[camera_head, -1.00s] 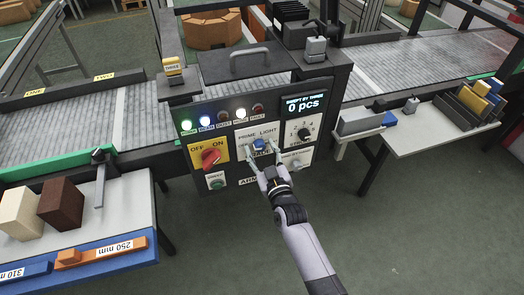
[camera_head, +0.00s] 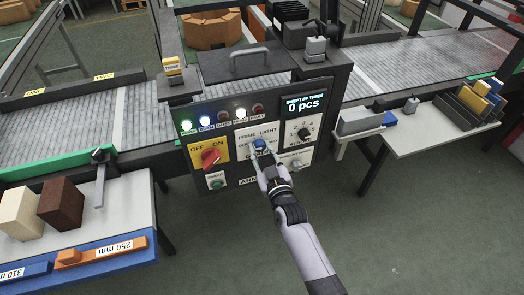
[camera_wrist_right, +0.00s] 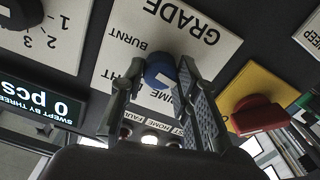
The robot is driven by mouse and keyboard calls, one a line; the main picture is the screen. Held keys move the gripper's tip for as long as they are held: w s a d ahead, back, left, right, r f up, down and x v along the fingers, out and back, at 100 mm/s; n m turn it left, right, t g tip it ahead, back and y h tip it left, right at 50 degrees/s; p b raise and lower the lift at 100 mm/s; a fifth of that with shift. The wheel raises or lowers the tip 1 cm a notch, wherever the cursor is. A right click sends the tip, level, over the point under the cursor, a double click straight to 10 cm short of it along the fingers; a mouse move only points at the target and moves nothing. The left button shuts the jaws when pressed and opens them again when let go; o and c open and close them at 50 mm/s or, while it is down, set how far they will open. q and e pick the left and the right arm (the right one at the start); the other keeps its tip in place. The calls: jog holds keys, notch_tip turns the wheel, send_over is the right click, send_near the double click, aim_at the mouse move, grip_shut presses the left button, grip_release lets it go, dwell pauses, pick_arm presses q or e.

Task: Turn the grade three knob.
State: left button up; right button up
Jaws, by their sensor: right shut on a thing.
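The blue grade knob (camera_head: 260,145) sits on a white plate on the dark control panel, with the words PRIME and LIGHT above it. It also shows in the right wrist view (camera_wrist_right: 160,70), where the plate reads GRADE and BURNT. My right gripper (camera_head: 266,155) reaches up from below and is shut on the blue knob, one finger on each side. In the wrist view its fingers (camera_wrist_right: 154,86) flank the knob and partly hide the plate's lettering. My left gripper is not in view.
Left of the plate is a red OFF/ON switch (camera_head: 210,158). Right of it is a black numbered dial (camera_head: 304,133) under a display (camera_head: 304,104) reading 0 pcs. Indicator lamps line the panel's upper part. A table with blocks (camera_head: 61,205) stands left; another table (camera_head: 440,130) stands right.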

jog(key=m, duration=1)
jog(key=shift+b, duration=0.35)
jog(key=shift+m, duration=0.3)
jog(key=o, duration=1.2)
jog(key=shift+c, duration=0.2)
jog(key=v, duration=1.2)
